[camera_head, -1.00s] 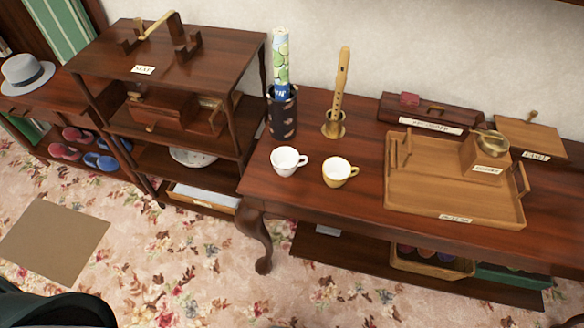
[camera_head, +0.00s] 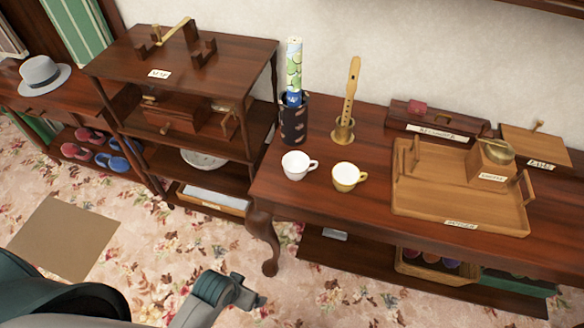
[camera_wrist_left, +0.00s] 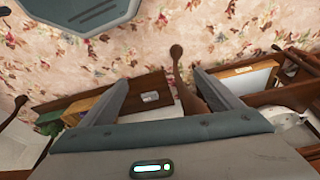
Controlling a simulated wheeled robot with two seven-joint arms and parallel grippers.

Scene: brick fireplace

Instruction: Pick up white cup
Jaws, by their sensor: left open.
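The white cup (camera_head: 296,165) stands upright on the left end of the dark wooden table (camera_head: 375,212), its handle to the right. A cup with a yellow outside and white inside (camera_head: 346,177) stands just right of it. My left gripper (camera_head: 254,291) is low in front of the table, over the floral carpet, well apart from both cups. In the left wrist view its two fingers (camera_wrist_left: 158,90) are spread with nothing between them. The white cup cannot be made out in that view. My right gripper is not in view.
A dark vase (camera_head: 294,120) and a flute in a brass holder (camera_head: 343,132) stand behind the cups. A wooden tray (camera_head: 425,218) lies to the right. A dark shelf unit (camera_head: 225,57) stands left of the table. The table front edge before the cups is clear.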

